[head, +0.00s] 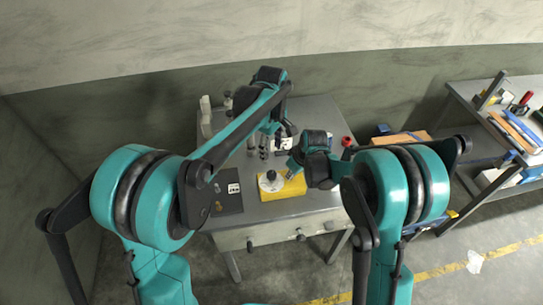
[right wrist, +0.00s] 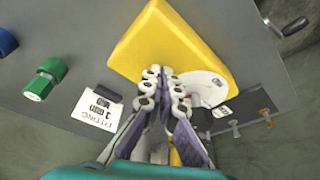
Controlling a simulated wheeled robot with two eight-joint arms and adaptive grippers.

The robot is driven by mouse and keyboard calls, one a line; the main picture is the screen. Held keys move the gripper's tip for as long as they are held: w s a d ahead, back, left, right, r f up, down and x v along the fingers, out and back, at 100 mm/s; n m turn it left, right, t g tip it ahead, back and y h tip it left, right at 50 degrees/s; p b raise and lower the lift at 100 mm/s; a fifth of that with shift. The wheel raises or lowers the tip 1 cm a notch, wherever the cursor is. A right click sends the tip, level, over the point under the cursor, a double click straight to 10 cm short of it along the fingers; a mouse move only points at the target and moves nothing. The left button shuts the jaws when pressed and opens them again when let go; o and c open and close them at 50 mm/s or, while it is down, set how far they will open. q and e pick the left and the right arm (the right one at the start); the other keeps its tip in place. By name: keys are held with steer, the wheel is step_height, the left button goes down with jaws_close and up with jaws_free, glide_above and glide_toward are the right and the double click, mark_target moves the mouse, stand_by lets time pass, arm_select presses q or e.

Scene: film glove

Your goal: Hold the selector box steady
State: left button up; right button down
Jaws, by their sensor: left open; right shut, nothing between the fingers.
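The selector box is a yellow block (head: 293,187) on the grey bench, with a white dial and black knob (head: 271,175) on its left part. It also fills the upper middle of the right wrist view (right wrist: 175,40), with the white dial (right wrist: 206,86) partly behind my fingers. My right gripper (head: 290,174) is shut and empty; in the right wrist view its fingertips (right wrist: 165,76) are together over the box's near edge. Contact cannot be told. My left gripper (head: 264,153) is open, above and behind the box, small and partly hidden by its arm.
A dark mat (head: 228,200) with small fittings lies left of the box. A green knob (right wrist: 46,79) and a white label card (right wrist: 98,106) show in the right wrist view. A red knob (head: 347,141) is at the bench's right. A second bench (head: 480,110) with tools stands farther right.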

mark_target(271, 174)
arm_select(q)
steer(key=shift+r, duration=0.15)
step_height(271, 174, down, 12)
steer(key=m, duration=2.5)
steer(key=shift+m, duration=0.4)
steer(key=c, duration=1.2)
